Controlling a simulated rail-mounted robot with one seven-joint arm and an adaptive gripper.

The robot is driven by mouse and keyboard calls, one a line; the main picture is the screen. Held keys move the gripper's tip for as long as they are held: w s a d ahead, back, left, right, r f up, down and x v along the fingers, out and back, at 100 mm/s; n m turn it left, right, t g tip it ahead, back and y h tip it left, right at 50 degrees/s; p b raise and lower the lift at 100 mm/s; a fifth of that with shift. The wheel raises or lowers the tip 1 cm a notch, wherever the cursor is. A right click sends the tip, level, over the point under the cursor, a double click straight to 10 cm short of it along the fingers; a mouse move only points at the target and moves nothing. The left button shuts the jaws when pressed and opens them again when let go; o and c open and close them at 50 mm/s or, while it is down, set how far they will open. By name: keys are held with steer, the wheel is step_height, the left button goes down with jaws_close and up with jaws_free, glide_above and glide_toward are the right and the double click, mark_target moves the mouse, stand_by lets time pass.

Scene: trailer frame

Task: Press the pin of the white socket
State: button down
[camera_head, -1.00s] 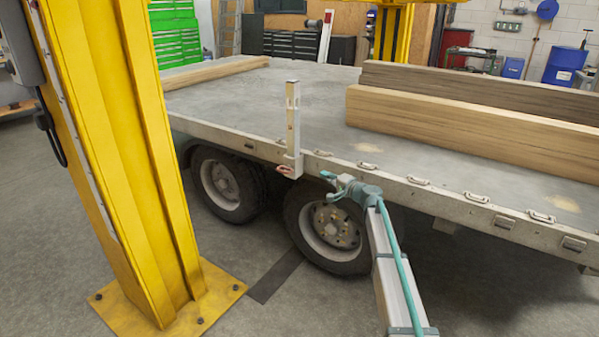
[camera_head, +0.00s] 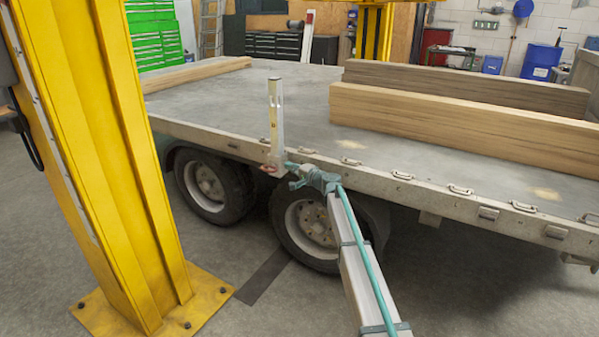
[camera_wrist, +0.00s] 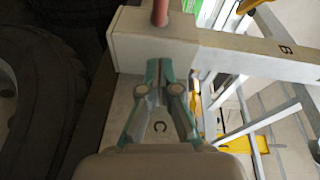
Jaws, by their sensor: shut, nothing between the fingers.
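The white socket (camera_head: 273,163) sits on the trailer's side rail at the foot of an upright white post (camera_head: 276,112). Its reddish pin (camera_head: 267,169) shows low on the socket's left side. In the wrist view the socket (camera_wrist: 150,42) is a pale block ahead of the fingers, and the red pin (camera_wrist: 160,12) stands out from its far side, partly cut off by the frame's top edge. My gripper (camera_head: 291,173) is just right of the socket in the head view. In the wrist view my gripper (camera_wrist: 164,62) is shut and empty, its tips at the block's near edge; contact cannot be told.
The trailer bed (camera_head: 220,105) carries long timber beams (camera_head: 460,115) at the right. Trailer wheels (camera_head: 310,230) are below the rail. A yellow column (camera_head: 95,150) stands at the left. In the wrist view the post (camera_wrist: 260,55) runs off right. Open floor lies in front.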

mark_target(275, 171)
steer(key=shift+s+a+f, duration=0.15)
steer(key=shift+s+a, duration=0.75)
steer(key=shift+a, duration=0.2)
steer(key=s, duration=0.1)
steer(key=s+a+b, duration=0.1)
steer(key=s, duration=0.1)
steer(key=shift+s+a+b, duration=0.2)
steer(key=shift+a+b, duration=0.1)
steer(key=shift+w, duration=0.1)
